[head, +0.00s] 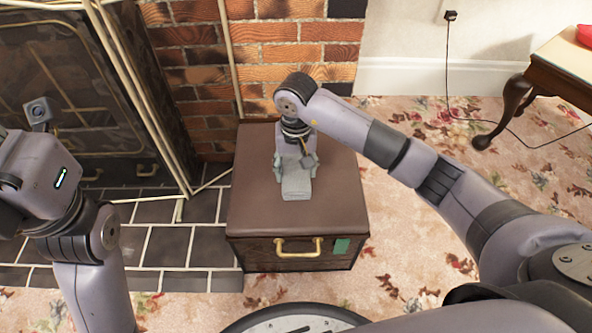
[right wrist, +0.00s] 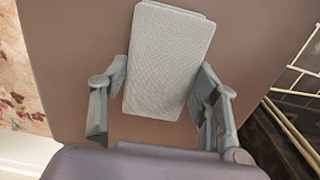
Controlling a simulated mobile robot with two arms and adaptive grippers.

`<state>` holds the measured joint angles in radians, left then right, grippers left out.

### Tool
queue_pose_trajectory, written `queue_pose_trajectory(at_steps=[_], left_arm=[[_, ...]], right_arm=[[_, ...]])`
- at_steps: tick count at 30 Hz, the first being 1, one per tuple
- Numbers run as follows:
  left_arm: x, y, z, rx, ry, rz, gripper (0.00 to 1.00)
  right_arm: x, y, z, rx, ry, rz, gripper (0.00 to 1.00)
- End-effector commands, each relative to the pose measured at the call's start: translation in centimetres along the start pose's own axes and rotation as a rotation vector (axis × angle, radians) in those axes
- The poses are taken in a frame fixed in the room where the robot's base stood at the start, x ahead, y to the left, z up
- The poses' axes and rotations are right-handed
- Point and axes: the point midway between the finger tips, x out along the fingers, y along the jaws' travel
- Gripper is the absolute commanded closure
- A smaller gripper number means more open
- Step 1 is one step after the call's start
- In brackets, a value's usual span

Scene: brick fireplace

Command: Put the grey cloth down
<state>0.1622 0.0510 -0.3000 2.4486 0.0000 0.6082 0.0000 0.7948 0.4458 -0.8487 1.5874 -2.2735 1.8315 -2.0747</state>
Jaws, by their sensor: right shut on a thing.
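The grey cloth (head: 296,188) is a small folded rectangle with a woven texture. In the head view it is over the brown padded top of a chest (head: 335,190). My right gripper (head: 297,172) points down over the chest and is shut on the cloth. In the right wrist view the cloth (right wrist: 168,62) sits between the two fingers of the gripper (right wrist: 160,88), against the brown top. I cannot tell whether the cloth touches the top. My left arm shows at the left of the head view, but its fingers are not in view.
The chest has a brass handle (head: 298,247) and bare room around the cloth. A dark fireplace (head: 75,85) with a pale frame stands at left, by grey tiles (head: 160,235). A brick wall (head: 260,50) is behind. A wooden table (head: 560,60) is at right on floral carpet.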

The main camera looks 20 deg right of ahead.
Motion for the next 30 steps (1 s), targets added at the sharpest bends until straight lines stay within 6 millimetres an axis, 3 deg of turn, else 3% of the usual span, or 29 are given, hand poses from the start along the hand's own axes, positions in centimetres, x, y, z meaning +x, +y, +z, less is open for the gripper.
queue_pose_trajectory(at_steps=[10,11,19,30], left_arm=[[0.0,0.05,-0.07,0.001,0.005,0.003,1.0],[0.19,0.05,-0.08,0.001,0.007,0.003,1.0],[0.18,0.05,-0.04,0.0,0.005,0.002,1.0],[0.42,0.02,-0.11,0.0,0.008,0.002,1.0]], right_arm=[[0.35,-0.01,-0.06,0.0,0.002,0.0,0.66],[0.27,-0.02,-0.04,0.0,0.002,-0.001,0.43],[0.21,-0.02,-0.02,0.0,0.001,-0.001,0.25],[-0.09,-0.04,-0.01,0.0,0.0,-0.001,0.24]])
